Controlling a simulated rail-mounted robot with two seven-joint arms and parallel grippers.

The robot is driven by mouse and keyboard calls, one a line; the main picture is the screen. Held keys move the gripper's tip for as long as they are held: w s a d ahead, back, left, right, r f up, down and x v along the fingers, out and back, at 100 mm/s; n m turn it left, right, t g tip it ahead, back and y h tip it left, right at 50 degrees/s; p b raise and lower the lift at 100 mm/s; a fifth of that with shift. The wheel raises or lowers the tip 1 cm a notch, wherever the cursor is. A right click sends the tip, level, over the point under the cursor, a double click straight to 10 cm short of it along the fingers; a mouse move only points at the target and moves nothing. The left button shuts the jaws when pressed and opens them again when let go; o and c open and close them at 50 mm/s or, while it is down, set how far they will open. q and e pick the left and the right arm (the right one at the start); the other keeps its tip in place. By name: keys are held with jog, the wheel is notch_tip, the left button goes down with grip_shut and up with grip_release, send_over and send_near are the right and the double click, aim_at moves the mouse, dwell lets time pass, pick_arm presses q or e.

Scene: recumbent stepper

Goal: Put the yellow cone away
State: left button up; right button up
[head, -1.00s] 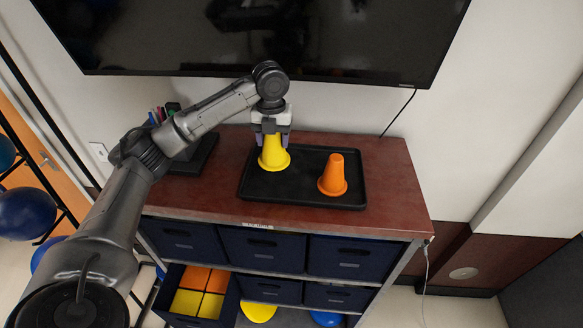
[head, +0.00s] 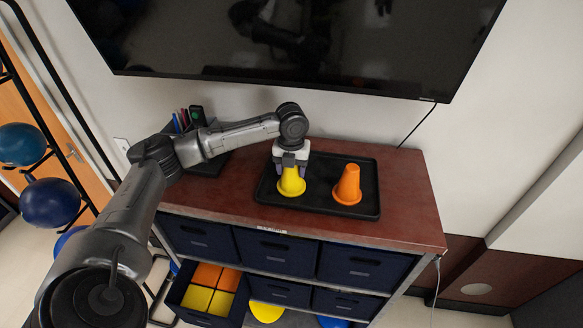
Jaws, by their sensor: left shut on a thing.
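The yellow cone (head: 291,184) stands upright at the left part of a black tray (head: 318,209) on top of the cabinet. My left gripper (head: 291,166) comes down from above and is shut on the upper part of the yellow cone, hiding its top. I cannot tell whether the cone's base touches the tray. An orange cone (head: 347,186) stands in the same tray to the right, apart from the gripper. My right gripper is not in view.
The wooden cabinet top (head: 410,205) has free room right of the tray. An organizer with pens (head: 187,122) stands behind my left arm. Below, an open dark bin (head: 211,292) holds orange and yellow blocks. Closed dark drawers (head: 276,250) fill the row under the top. A wall screen (head: 290,45) hangs behind.

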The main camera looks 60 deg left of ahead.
pick_arm(q)
jog(key=shift+f, duration=0.1)
jog(key=o, duration=0.9)
jog(key=shift+r, duration=0.5)
notch_tip(320, 180, up, 10)
jog(key=shift+r+b, duration=0.1)
jog(key=shift+b, duration=1)
jog(key=shift+r, duration=0.55)
